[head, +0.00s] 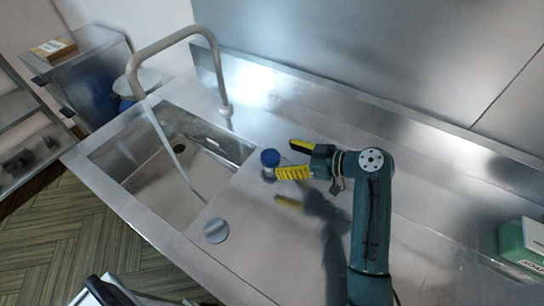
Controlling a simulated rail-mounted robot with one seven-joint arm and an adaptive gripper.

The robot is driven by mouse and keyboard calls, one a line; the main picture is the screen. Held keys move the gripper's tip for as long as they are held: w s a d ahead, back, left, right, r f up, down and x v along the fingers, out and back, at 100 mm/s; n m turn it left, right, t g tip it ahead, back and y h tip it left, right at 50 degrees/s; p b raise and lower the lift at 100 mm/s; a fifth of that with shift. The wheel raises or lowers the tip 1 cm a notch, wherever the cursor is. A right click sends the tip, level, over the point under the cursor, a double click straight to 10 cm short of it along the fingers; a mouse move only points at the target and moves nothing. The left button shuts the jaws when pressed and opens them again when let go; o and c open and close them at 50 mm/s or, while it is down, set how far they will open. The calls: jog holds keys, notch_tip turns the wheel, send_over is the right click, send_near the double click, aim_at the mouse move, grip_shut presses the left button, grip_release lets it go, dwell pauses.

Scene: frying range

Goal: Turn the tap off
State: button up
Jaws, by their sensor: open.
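The tap (176,39) is a tall curved grey spout at the back of the sink. A thin pale stream of water (165,145) runs from its mouth down into the sink basin (180,185). A blue round knob (270,157) on a short pale stem stands on the counter right of the basin. My gripper (284,158) has yellow ribbed fingers, spread apart, pointing left at the blue knob. The knob is at or just beyond the fingertips; I cannot tell whether they touch it. Nothing shows held between the fingers.
A grey round knob (216,230) sits on the counter near the basin's front right corner. A green box (522,245) is at the far right. A steel backsplash (370,60) rises behind. The counter right of my arm is mostly clear.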

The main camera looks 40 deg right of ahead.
aim_at(273, 157)
jog(key=x, duration=0.5)
jog(key=shift+w+a+f, duration=0.1)
jog(key=shift+w+f, duration=0.05)
jog(key=shift+w, duration=0.05)
jog(key=c, duration=1.2)
